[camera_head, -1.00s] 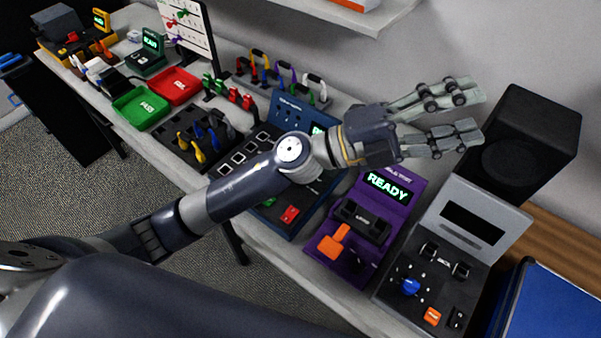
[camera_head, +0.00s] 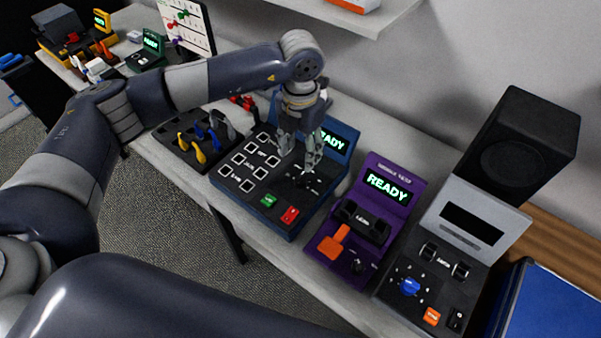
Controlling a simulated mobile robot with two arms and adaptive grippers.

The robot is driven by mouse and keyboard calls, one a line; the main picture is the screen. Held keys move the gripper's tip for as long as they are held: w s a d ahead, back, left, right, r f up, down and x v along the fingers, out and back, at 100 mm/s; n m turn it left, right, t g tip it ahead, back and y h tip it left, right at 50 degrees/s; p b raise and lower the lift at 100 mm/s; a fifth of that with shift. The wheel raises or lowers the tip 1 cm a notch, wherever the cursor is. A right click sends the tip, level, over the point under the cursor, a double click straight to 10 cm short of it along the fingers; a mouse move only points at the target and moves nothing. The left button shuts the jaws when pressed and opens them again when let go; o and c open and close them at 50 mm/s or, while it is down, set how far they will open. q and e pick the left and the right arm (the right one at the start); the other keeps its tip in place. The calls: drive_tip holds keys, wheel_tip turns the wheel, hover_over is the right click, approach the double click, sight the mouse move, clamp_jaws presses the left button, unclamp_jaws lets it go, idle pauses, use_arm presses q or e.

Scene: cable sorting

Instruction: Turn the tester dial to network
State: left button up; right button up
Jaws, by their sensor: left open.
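The blue tester (camera_head: 328,205) sits on the bench in the middle, with a screen (camera_head: 334,142) reading "READY", partly covered by my gripper. Its panel has several white-framed labelled squares, a green button (camera_head: 268,200) and a red switch (camera_head: 290,215). A small dark dial (camera_head: 307,181) is on the right part of its panel; its setting is too small to read. My left gripper (camera_head: 298,160) points down just above the dial, open with its fingers apart. Whether a fingertip touches the dial I cannot tell. My right gripper is not in view.
A purple tester (camera_head: 392,222) with a "READY" screen and an orange lever stands right of the blue one. A grey device (camera_head: 473,228) with a blue knob (camera_head: 409,286) and a black box (camera_head: 525,135) stand further right. A cable tray (camera_head: 180,150) lies to the left.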

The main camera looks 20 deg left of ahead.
sight(301, 176)
use_arm(q)
wheel_tip(301, 176, down, 8)
drive_tip(key=p, duration=0.2)
drive_tip(key=shift+f+p, duration=0.25)
drive_tip(key=shift+p, duration=0.15)
drive_tip(key=shift+d+f, duration=0.1)
drive_tip(key=shift+f, duration=0.45)
drive_tip(key=c, duration=1.1)
